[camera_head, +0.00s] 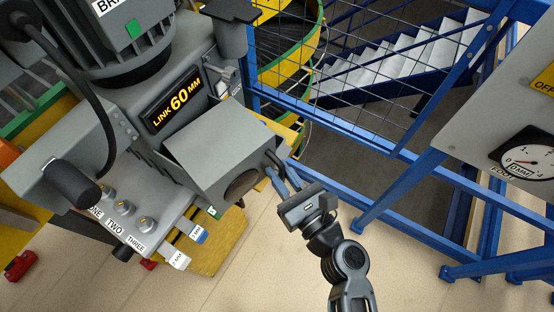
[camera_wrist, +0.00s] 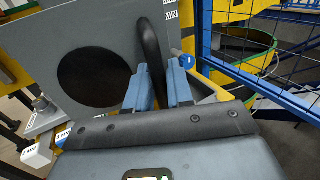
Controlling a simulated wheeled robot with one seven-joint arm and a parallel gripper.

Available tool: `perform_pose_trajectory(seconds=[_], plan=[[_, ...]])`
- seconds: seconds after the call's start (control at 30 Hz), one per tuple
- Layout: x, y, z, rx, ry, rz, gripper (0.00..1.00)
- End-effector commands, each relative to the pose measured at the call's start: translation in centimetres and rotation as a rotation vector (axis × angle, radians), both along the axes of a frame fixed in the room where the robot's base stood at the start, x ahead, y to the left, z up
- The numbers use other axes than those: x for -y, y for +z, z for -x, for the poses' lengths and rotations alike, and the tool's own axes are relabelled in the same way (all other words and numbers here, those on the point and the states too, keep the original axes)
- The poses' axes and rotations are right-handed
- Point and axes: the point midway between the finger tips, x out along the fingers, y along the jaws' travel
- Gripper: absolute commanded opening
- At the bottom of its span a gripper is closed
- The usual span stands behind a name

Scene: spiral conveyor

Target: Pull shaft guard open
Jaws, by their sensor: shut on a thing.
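The shaft guard (camera_head: 205,150) is a grey box-like cover on the grey machine, below the "LINK 60 MM" plate. Its end face has a dark round patch, which also shows on the guard in the wrist view (camera_wrist: 50,45). A dark curved handle (camera_head: 273,158) stands out from the guard's right side; it arches up from between the fingers in the wrist view (camera_wrist: 151,45). My gripper (camera_head: 281,172) reaches it from the lower right, its blue fingers (camera_wrist: 158,72) shut on the handle. The handle's lower part is hidden between the fingers. What lies behind the guard is hidden.
A blue frame with wire mesh (camera_head: 350,60) stands right of the guard, with stairs behind. A panel with a dial (camera_head: 525,158) is at the far right. Labelled bolts (camera_head: 122,207) and a black knob (camera_head: 75,183) are at left.

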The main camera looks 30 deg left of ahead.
Motion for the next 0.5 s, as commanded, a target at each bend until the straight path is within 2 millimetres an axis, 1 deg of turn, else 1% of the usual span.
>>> perform_pose_trajectory(seconds=[0.03,0.13,0.5], plan=[[0.7,-0.5,0.8,-0.002,-0.045,-0.001,0.0],[1.7,-0.7,2.1,-0.002,-0.14,-0.002,0.0],[3.8,-1.0,6.5,-0.003,-0.434,-0.006,0.0]])
